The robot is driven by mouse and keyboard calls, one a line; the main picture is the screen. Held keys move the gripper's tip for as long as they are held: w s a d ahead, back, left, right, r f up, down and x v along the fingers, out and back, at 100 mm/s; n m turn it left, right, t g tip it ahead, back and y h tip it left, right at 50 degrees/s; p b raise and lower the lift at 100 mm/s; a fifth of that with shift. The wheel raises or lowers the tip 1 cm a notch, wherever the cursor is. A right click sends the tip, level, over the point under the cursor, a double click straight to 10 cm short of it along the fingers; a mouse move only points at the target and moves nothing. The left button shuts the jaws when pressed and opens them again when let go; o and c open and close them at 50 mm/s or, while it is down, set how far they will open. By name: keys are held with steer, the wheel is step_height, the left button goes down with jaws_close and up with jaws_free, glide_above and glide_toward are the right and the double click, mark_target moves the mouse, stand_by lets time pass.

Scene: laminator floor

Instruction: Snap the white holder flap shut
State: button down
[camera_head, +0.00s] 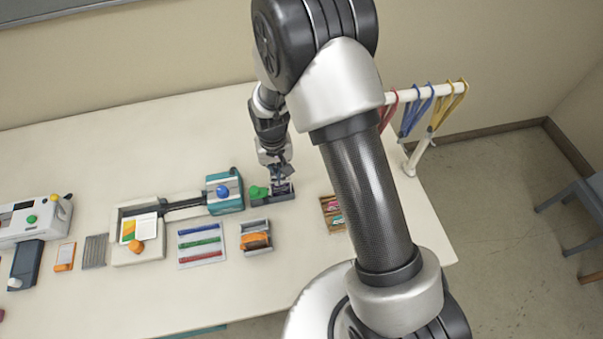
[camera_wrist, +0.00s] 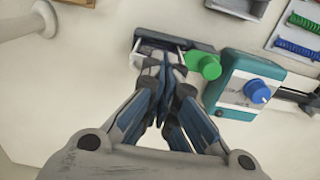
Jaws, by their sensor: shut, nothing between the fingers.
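A small dark grey holder (camera_head: 289,194) with a green knob (camera_head: 258,191) sits on the white table, to the right of a teal device. It also shows in the wrist view (camera_wrist: 205,46), at the top centre, with its green knob (camera_wrist: 206,67) on the right. My gripper (camera_head: 278,180) points down over the holder. In the wrist view its fingers (camera_wrist: 166,66) are together and empty, with the tips over the holder's near edge. They hide part of the holder. I cannot make out a white flap clearly, nor whether the fingertips touch anything.
The teal device (camera_head: 225,192) with a blue knob is close beside the holder. A white rail (camera_head: 424,93) with coloured lanyards rises at the table's right end. The table behind is clear.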

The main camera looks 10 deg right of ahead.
steer(key=shift+f+b, duration=0.45)
steer(key=shift+f, duration=0.2)
steer(key=shift+r, duration=0.15)
steer(key=shift+r+p, duration=2.35)
steer(key=shift+r, duration=1.15)
steer(key=shift+f, duration=0.1)
